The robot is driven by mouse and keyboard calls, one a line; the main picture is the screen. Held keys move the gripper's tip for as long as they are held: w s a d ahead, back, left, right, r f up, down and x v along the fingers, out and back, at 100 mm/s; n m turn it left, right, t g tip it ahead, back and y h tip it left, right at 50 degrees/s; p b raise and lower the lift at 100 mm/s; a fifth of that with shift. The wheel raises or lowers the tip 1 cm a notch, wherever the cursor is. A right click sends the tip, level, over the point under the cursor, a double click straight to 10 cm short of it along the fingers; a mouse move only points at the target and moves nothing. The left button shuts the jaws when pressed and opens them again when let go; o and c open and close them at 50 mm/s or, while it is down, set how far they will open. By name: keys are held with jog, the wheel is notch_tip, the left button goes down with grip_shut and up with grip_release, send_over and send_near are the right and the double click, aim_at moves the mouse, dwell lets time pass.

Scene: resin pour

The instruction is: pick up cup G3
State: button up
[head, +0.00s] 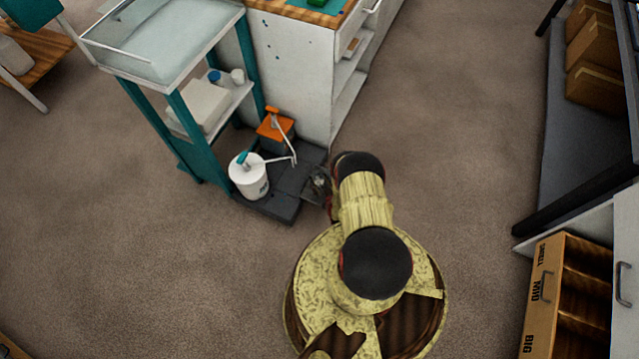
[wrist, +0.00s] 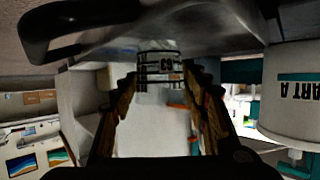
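In the wrist view a small, see-through cup (wrist: 158,68) with dark markings and an upside-down label that looks like G3 is ahead, between my fingertips in the picture. My gripper (wrist: 162,82) is open, with one finger to each side of the cup. A narrow gap seems to show on both sides, and I cannot tell how deep the cup sits between the fingers. In the head view my arm reaches down to the dark platform (head: 283,207), where a small, blurred shape is too unclear to tell cup from gripper.
A white pump container (head: 248,180) and an orange-topped container (head: 275,128) stand beside my arm. The white one, its label partly readable, looms close in the wrist view (wrist: 285,105). A teal-framed cart (head: 185,130) and white cabinet (head: 290,75) stand behind. Floor at right is clear.

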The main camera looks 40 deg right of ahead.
jog(key=c, duration=0.4)
jog(key=shift+r, duration=0.1)
